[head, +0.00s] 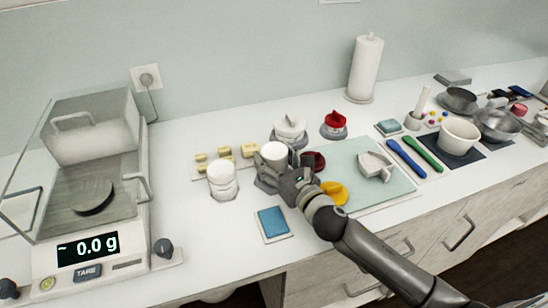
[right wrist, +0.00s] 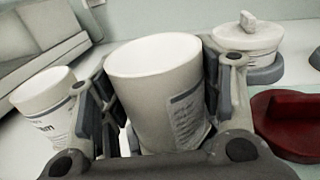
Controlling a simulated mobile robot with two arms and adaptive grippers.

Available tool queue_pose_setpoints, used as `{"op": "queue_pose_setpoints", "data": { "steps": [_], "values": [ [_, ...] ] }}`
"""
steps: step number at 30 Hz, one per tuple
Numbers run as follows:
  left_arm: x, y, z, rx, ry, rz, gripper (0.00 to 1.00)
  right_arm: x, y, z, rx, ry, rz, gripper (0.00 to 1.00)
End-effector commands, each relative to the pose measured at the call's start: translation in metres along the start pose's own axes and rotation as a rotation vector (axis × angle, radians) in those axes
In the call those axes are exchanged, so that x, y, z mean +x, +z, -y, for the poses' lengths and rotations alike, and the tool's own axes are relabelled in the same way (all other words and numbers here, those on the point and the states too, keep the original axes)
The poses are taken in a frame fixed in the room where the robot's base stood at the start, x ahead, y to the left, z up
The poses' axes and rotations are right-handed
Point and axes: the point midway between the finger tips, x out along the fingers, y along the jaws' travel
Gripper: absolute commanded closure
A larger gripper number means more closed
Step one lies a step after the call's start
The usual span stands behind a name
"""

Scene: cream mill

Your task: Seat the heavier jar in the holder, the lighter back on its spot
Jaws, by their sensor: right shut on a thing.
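One white, open-topped jar (head: 274,153) is between the fingers of my right gripper (head: 284,172), which is shut on it. It fills the middle of the right wrist view (right wrist: 158,90), with a printed label on its side. I cannot tell whether its base touches anything. A second white jar (head: 222,180) stands upright on the counter to its left, apart from the gripper; it also shows in the right wrist view (right wrist: 45,105). A white lidded pot (head: 290,127) sits in a grey base behind the held jar. I cannot tell which piece is the holder. My left gripper is out of view.
A glass-sided scale (head: 92,240) at left reads 0.0 g, its pan (head: 92,197) empty. A blue pad (head: 273,222) lies in front. A dark red piece (head: 315,161), a yellow piece (head: 334,193) and a pale green mat (head: 345,160) are close on the right.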

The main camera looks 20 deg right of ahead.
Motion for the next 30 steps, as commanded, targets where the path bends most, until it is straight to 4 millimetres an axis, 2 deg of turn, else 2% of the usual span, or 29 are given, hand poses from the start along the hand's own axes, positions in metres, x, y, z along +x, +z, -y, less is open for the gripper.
{"op": "queue_pose_setpoints", "data": {
  "steps": [30],
  "values": [
    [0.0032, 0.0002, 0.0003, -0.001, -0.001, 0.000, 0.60, 0.0000, -0.0066, 0.0000, 0.000, 0.000, 0.001, 0.65]
  ]
}}
